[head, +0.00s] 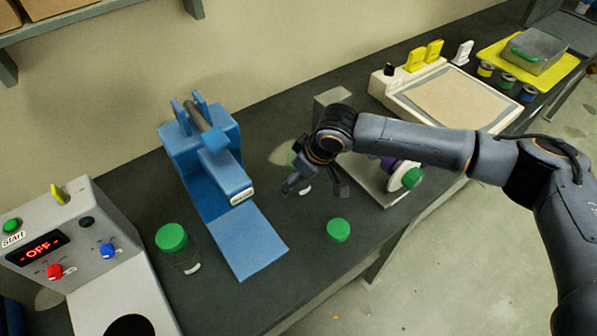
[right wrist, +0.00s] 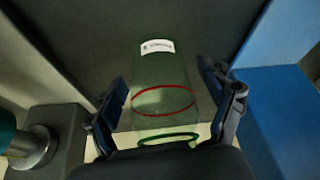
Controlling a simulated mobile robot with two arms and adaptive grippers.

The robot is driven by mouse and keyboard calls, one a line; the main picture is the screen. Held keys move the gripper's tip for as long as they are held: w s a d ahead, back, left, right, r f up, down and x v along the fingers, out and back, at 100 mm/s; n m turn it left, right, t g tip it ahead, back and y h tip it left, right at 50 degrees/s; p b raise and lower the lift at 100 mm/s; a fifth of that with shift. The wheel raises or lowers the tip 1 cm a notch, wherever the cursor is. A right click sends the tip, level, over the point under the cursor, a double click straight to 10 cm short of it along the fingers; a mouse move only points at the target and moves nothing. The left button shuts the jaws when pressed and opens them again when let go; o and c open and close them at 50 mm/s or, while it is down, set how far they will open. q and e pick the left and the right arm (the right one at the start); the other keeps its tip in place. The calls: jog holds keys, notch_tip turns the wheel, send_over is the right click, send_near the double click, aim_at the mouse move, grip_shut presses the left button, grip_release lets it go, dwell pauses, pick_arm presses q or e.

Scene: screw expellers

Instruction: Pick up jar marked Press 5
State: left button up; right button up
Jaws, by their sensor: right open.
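A clear, greenish jar (right wrist: 165,75) with a white label (right wrist: 158,46), a red ring and a green ring at its near end is in the right wrist view; the label's text is too small to read. My right gripper (right wrist: 168,95) is open, with one finger on each side of the jar. Gaps show beside the jar. In the head view, my right gripper (head: 315,188) is just right of the blue press (head: 215,190) and largely hides the jar (head: 306,188). My left gripper is not in view.
A green-lidded jar (head: 180,250) stands left of the blue press. A green disc, likely a lid (head: 338,230), lies near the bench's front edge. A grey control box (head: 75,240) is at left. A white-based machine with a green knob (head: 412,178) is at right.

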jog(key=c, duration=1.3)
jog(key=shift+c, duration=0.4)
jog(key=shift+r, duration=0.15)
